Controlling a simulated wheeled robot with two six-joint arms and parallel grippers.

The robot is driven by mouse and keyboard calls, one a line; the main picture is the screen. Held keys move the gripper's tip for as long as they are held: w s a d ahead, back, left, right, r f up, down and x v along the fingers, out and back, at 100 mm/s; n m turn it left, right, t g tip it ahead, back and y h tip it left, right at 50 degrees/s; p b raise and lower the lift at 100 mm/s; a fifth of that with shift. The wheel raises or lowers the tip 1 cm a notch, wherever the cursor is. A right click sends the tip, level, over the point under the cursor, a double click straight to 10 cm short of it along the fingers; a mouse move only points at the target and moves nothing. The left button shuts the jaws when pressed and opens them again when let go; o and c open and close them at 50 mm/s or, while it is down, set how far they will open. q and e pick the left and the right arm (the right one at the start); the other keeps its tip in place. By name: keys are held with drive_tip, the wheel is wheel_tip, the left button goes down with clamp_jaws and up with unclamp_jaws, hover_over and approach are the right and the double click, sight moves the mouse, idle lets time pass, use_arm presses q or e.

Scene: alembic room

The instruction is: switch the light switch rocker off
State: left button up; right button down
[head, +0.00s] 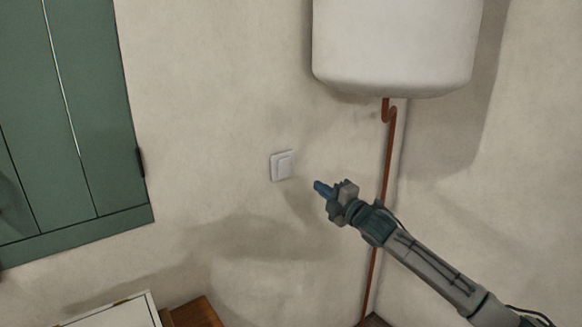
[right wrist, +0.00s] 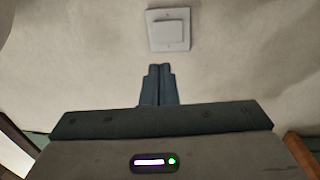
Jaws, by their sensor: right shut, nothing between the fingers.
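The light switch is a white square plate (head: 273,168) on the plaster wall, with a raised white rocker (head: 285,166) in it. It also shows at the top of the right wrist view (right wrist: 168,30), straight ahead of the fingertips. Which way the rocker is tipped is too small to tell. My right gripper (head: 319,187) is just right of and a little below the switch in the head view. Its blue fingers (right wrist: 159,70) are shut together with nothing between them, and they look apart from the plate. My left gripper is not in view.
A white tank (head: 397,45) hangs on the wall above right, with a copper pipe (head: 388,150) running down from it. A green cabinet (head: 70,110) is at the left. A white box-like thing (head: 120,313) and brown wood (head: 195,314) stand below. The wall around the switch is clear.

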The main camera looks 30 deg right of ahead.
sight(285, 163)
drive_tip(key=w+p, duration=0.1)
drive_tip(key=w, duration=0.3)
drive_tip(key=w+r+p, duration=0.1)
drive_tip(key=w, duration=0.3)
drive_tip(key=w+a+p, duration=0.1)
drive_tip(key=w, duration=0.3)
drive_tip(key=shift+w+r, duration=0.3)
drive_tip(key=shift+r, duration=0.05)
drive_tip(key=shift+w+p, duration=0.45)
drive_tip(key=shift+w, duration=0.2)
drive_tip(key=shift+a+f+b, duration=0.1)
drive_tip(key=shift+f+b, duration=0.1)
drive_tip(key=shift+b, duration=0.6)
drive_tip(key=shift+w+r, duration=0.1)
drive_tip(key=shift+r, duration=0.15)
